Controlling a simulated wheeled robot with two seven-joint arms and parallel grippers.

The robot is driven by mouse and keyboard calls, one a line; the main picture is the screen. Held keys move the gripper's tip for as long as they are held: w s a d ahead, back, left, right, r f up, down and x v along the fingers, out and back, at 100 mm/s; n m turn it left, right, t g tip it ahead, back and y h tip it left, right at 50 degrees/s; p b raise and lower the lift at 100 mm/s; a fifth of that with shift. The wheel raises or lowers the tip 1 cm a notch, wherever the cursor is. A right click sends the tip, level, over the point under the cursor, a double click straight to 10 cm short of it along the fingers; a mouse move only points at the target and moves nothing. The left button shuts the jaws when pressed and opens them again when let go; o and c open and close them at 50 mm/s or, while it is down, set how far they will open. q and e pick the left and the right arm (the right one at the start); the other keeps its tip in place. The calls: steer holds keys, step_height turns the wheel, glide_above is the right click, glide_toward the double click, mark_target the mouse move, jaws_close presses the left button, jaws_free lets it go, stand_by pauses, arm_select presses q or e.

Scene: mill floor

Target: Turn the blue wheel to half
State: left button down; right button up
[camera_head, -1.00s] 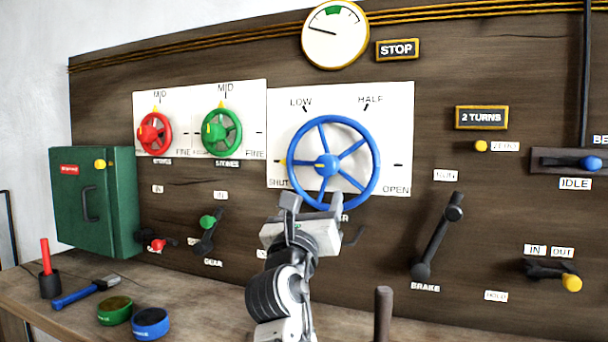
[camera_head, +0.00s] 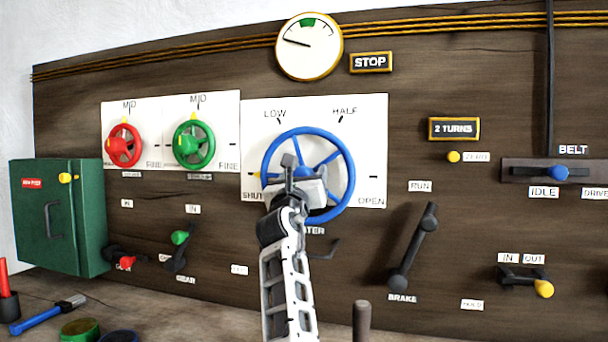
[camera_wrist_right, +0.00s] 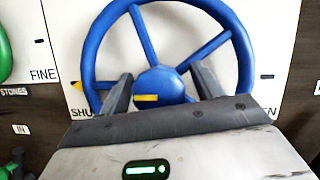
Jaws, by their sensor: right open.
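The blue wheel (camera_head: 345,168) is on a white plate marked SHUT, LOW, HALF and OPEN. Its yellow pointer (camera_head: 257,175) is at the left, by SHUT. My right gripper (camera_head: 288,168) is in front of the wheel's lower left and hides the hub in the head view. In the right wrist view the wheel (camera_wrist_right: 96,46) fills the top, and the open jaws (camera_wrist_right: 160,85) stand apart on either side of the blue hub (camera_wrist_right: 160,82). I cannot tell whether the fingers touch the wheel. My left gripper is not in view.
Red (camera_head: 123,146) and green (camera_head: 194,145) wheels are to the left. A green cabinet (camera_head: 85,220) stands at far left. The bench holds loose tools.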

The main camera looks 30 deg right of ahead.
steer(key=shift+w+d+r, duration=0.15)
steer(key=shift+w+d, duration=0.1)
steer(key=c, duration=1)
